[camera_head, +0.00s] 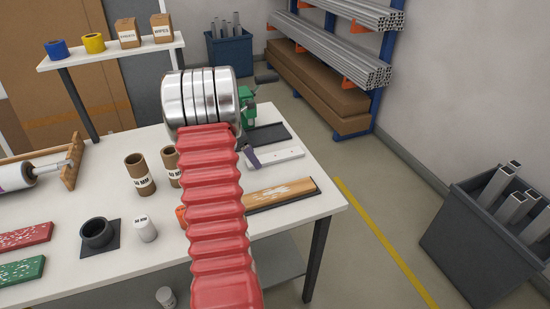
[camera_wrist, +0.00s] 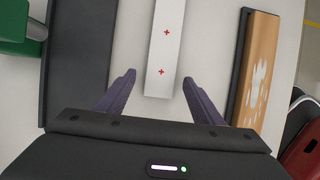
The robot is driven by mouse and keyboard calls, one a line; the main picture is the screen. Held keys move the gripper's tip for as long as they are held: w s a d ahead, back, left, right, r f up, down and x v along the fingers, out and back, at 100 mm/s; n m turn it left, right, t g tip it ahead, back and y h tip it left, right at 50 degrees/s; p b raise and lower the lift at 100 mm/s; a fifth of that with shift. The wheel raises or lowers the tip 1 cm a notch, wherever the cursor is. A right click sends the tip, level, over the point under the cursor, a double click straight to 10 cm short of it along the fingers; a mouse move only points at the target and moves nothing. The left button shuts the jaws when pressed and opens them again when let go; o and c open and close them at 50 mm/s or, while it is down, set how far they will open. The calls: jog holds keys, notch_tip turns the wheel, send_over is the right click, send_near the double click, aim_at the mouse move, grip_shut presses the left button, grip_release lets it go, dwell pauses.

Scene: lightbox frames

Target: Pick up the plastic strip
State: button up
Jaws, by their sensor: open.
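A white strip with small red cross marks, which looks like the plastic strip, lies flat on the white table; it shows in the wrist view (camera_wrist: 164,45) and in the head view (camera_head: 278,157). In the wrist view my gripper (camera_wrist: 157,80) is open, with one purple finger on each side of the strip's near end and a gap on both sides. Nothing is held. In the head view one purple finger of my gripper (camera_head: 252,160) shows by the strip's left end. My arm hides the other finger. How high the fingertips are above the table is hard to tell.
A dark strip (camera_wrist: 76,60) lies to the left and a wood-coloured strip (camera_wrist: 252,70) to the right, both roughly parallel. A green object (camera_wrist: 18,25) is at upper left. Cardboard tubes (camera_head: 140,174) and a black ring holder (camera_head: 97,235) stand left of my arm.

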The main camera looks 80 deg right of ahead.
jog(key=shift+s+d+f, duration=0.15)
jog(key=shift+s+f, duration=0.1)
jog(key=shift+f, duration=0.4)
jog(key=shift+c, duration=0.5)
jog(key=c, duration=1.1)
